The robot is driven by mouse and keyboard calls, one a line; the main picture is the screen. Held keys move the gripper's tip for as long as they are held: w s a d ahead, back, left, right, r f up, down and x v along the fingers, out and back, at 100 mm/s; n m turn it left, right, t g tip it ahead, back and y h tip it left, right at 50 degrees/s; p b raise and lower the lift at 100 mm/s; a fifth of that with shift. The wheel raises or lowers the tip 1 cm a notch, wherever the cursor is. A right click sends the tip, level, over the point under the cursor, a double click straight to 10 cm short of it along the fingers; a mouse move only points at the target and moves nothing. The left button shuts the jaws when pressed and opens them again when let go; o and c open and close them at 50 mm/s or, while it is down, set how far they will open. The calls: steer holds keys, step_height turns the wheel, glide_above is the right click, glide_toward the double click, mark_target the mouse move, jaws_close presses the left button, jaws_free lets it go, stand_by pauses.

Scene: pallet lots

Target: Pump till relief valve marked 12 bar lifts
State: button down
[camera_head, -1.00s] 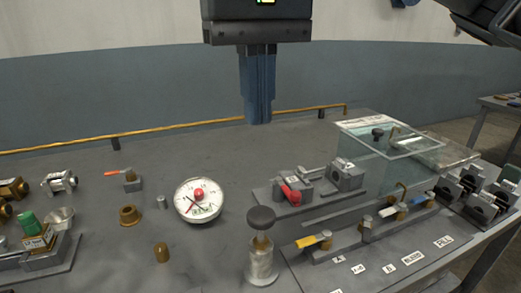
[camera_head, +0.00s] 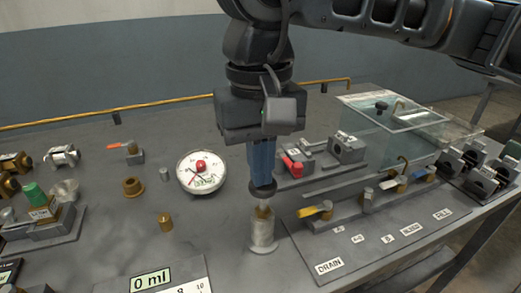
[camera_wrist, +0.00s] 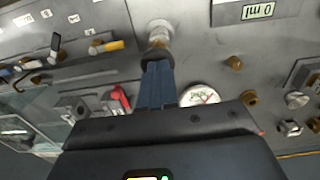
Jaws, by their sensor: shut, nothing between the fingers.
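My gripper (camera_head: 262,186) is shut, its blue fingers pointing down onto the black knob of the hand pump (camera_head: 263,232). The fingertips meet the knob's top or stand just over it; I cannot tell which. The pump is a pale metal cylinder with a brass neck. In the wrist view the gripper (camera_wrist: 156,66) also lines up with the knob, with the pump body (camera_wrist: 160,32) beyond. A round white pressure gauge (camera_head: 202,172) with a red centre stands left of the pump. Two grey blocks, one with a red lever (camera_head: 292,165), stand to the right. A 12 bar marking is not readable.
A yellow-handled valve (camera_head: 316,211) and label plates such as DRAIN (camera_head: 329,266) lie right of the pump. A glass tank (camera_head: 395,125) stands behind. A "0 ml" display (camera_head: 152,280) is at the front. Brass fittings (camera_head: 165,222) stand left.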

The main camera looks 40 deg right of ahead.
steer(key=shift+f, duration=0.1)
step_height(320, 180, down, 4)
steer(key=b, duration=0.4)
steer(key=shift+r+b, duration=0.25)
steer(key=shift+b, duration=0.15)
